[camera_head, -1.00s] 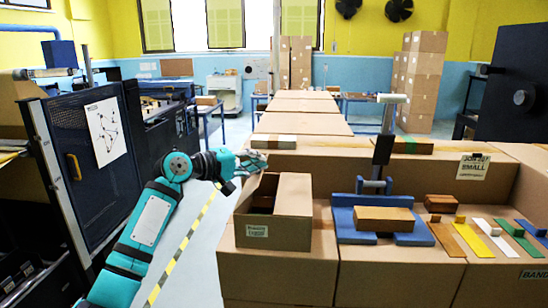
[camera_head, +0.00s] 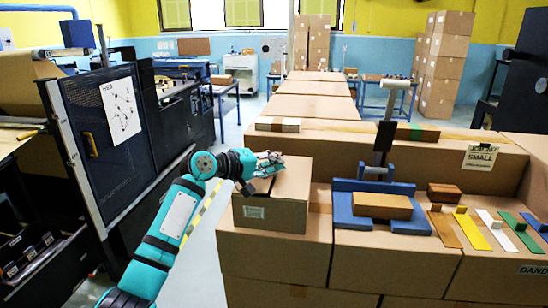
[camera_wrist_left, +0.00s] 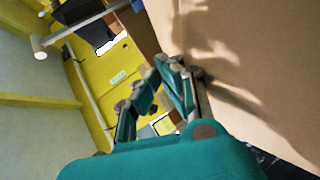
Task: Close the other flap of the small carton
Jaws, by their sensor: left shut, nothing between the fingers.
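The small carton (camera_head: 282,208) is a brown box with a white label, standing on a larger cardboard surface. In the head view its right-hand top part lies flat. Its left top part is partly hidden by my left gripper (camera_head: 268,163), which is shut and empty just above or on the top; I cannot tell whether it touches. In the left wrist view the gripper fingers (camera_wrist_left: 155,95) point toward the far side, beside a broad cardboard face (camera_wrist_left: 240,50) with their shadow on it. My right gripper is not in view.
Right of the carton, a blue fixture (camera_head: 347,212) holds a brown block (camera_head: 382,206). Coloured strips (camera_head: 472,230) lie further right. A long raised cardboard ledge (camera_head: 340,148) runs behind the carton, with a small flat box (camera_head: 278,124) on it.

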